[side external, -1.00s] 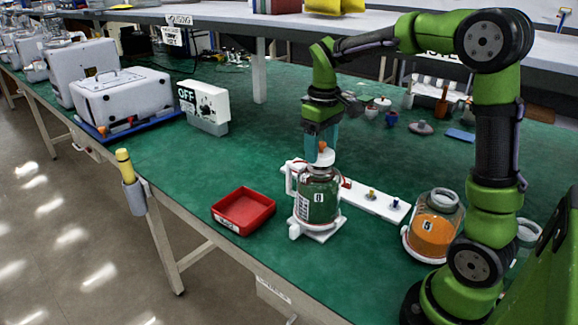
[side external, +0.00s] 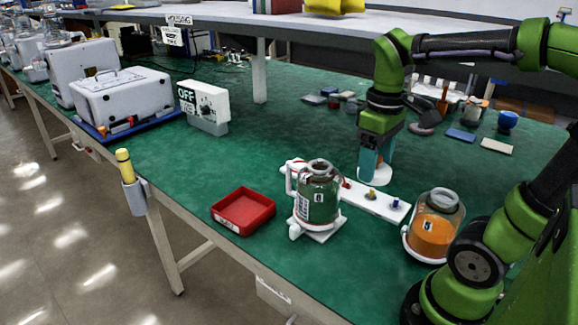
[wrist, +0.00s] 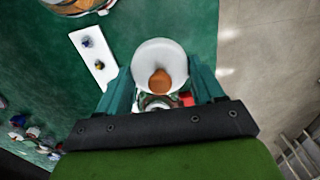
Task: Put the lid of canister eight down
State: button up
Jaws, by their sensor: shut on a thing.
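The lid (side external: 375,179) is a white disc with an orange knob. My gripper (side external: 376,160) is shut on its knob, and the lid hangs level under the fingers. In the wrist view the lid (wrist: 160,58) sits between the teal fingertips (wrist: 162,84). Canister eight (side external: 317,203), a glass jar with green contents and a numbered label, stands uncovered on a white base to the left of my gripper. The lid is behind and right of it, near the white strip; I cannot tell whether it touches the table.
A jar with orange contents (side external: 432,232) stands to the right. A white strip with small knobs (side external: 378,204) lies between the jars. A red tray (side external: 243,214) is left of canister eight. Several small items lie at the back.

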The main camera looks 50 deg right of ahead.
jog(key=w+d, duration=0.3)
jog(key=w, duration=0.7)
send_over(280, 188)
notch_tip(280, 188, down, 18)
jog(key=shift+d+r, duration=0.1)
jog(key=shift+r, duration=0.15)
jog(key=shift+f, duration=2.85)
jog(key=shift+f, duration=0.15)
jog(key=o, duration=1)
